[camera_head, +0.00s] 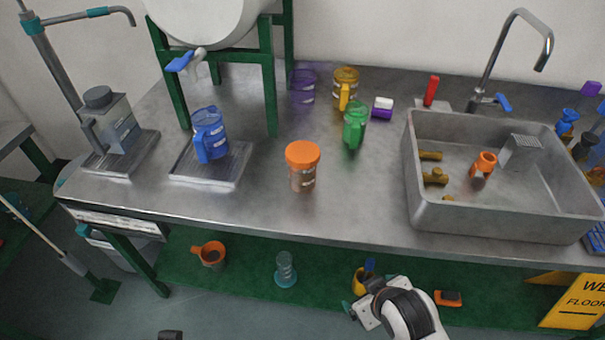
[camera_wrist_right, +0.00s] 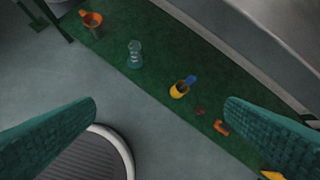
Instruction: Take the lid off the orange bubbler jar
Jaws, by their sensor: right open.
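The orange bubbler jar (camera_head: 303,180) stands upright near the front edge of the steel bench, with a clear body that looks brownish. Its orange lid (camera_head: 302,153) sits on top. My right gripper (camera_head: 358,306) is low in front of the bench, below and to the right of the jar and well apart from it. In the right wrist view its two green fingers (camera_wrist_right: 160,112) are spread wide with nothing between them. The jar is not in the right wrist view. My left gripper is not clearly in view.
A blue jug (camera_head: 210,135) on a tray stands left of the jar. A green jug (camera_head: 355,124) and a yellow jug (camera_head: 345,88) stand behind right. The sink (camera_head: 500,222) is at right. The bench edge and green lower shelf (camera_head: 325,270) lie near my right arm.

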